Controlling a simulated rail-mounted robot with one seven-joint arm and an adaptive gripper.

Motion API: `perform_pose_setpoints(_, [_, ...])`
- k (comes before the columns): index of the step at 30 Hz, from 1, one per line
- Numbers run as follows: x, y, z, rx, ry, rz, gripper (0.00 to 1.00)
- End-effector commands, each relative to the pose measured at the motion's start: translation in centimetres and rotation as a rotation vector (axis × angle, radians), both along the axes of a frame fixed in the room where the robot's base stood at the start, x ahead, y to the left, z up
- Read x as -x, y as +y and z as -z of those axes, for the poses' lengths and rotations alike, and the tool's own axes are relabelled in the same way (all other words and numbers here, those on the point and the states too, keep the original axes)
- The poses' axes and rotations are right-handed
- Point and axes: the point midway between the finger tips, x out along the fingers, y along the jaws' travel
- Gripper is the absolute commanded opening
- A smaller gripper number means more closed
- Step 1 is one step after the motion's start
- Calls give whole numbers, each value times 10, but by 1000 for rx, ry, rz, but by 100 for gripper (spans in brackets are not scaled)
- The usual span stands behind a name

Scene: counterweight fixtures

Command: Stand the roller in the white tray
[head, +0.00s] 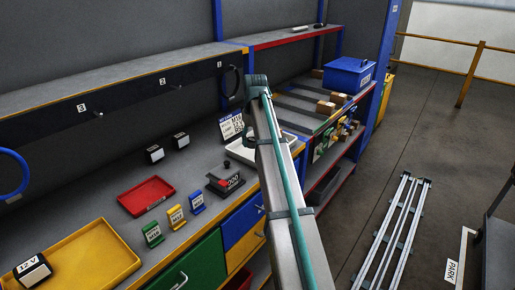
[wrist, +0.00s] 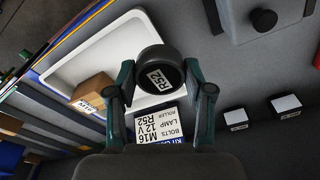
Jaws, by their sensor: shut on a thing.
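The roller (wrist: 154,62), a dark cylinder with a white R52 label on its end face, is between the fingers of my gripper (wrist: 158,78) in the wrist view. The gripper is shut on it. The label faces the wrist camera. The white tray (wrist: 62,72) lies behind the roller, which overlaps the tray's floor and right side in this view. I cannot tell whether the roller touches the tray. In the head view the white tray (head: 238,152) is partly hidden by my arm, and the roller and gripper are hidden.
A brown box (wrist: 92,88) shows at the tray's lower left; whether it is inside is unclear. A kit card (wrist: 158,127) stands beside the tray. A red tray (head: 146,195), yellow tray (head: 85,257), black holder (head: 225,181) and small coloured stands (head: 176,217) share the bench.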

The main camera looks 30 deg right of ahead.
Motion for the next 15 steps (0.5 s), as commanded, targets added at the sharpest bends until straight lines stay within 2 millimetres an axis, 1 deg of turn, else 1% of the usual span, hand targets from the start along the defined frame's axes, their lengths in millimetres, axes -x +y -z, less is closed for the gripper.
perform_pose_setpoints(1, [-15, -7, 0, 0, 2, 1, 0])
perform_pose_setpoints(6, [-49, -22, 17, -1, 2, 0, 0])
perform_pose_setpoints(10, [-64, -29, 42, -1, 2, 0, 0])
perform_pose_setpoints(15, [-78, -36, 62, 0, 1, -1, 0])
